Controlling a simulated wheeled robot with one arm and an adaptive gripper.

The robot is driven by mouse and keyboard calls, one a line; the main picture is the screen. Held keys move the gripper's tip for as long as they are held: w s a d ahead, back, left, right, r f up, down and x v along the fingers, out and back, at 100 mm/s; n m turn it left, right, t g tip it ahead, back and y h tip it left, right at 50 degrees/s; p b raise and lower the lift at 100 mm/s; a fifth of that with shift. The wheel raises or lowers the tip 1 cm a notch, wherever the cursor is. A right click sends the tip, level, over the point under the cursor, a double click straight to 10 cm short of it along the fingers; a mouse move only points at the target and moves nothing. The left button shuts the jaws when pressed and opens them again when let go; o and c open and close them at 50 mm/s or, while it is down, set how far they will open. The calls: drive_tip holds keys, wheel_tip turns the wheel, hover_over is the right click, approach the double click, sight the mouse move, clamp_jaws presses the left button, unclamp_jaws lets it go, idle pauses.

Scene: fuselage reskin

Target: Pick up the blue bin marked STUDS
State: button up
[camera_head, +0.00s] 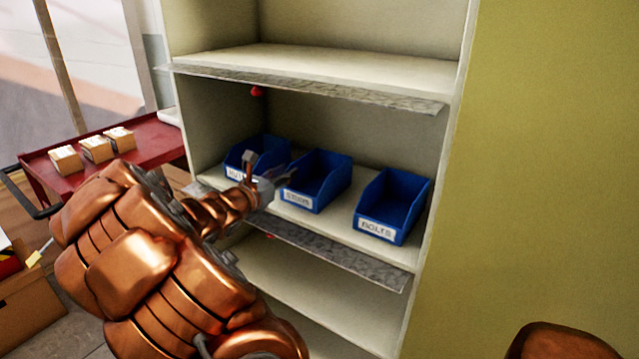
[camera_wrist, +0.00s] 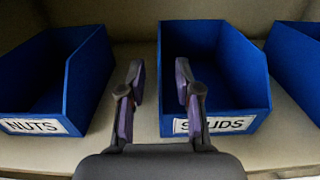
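The blue bin marked STUDS (camera_head: 318,182) is the middle one of three bins on a shelf. It stands upright and looks empty in the wrist view (camera_wrist: 240,85), where its label is partly hidden by a finger. My gripper (camera_head: 272,170) is in front of the shelf, close to the left front of this bin. In the wrist view my gripper (camera_wrist: 158,80) is open, with nothing between its fingers. The left finger is over the gap beside the NUTS bin. The right finger overlaps the left part of the STUDS bin; I cannot tell whether it touches.
The NUTS bin (camera_wrist: 60,80) is to the left, partly behind my gripper in the head view. The BOLTS bin (camera_head: 393,205) is to the right. A shelf board (camera_head: 300,70) is above. A red cart (camera_head: 155,145) with small boxes stands at left.

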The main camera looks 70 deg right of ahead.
sight(292, 168)
drive_tip(key=shift+x, duration=1.75)
drive_tip(key=shift+f, duration=0.1)
clamp_jaws()
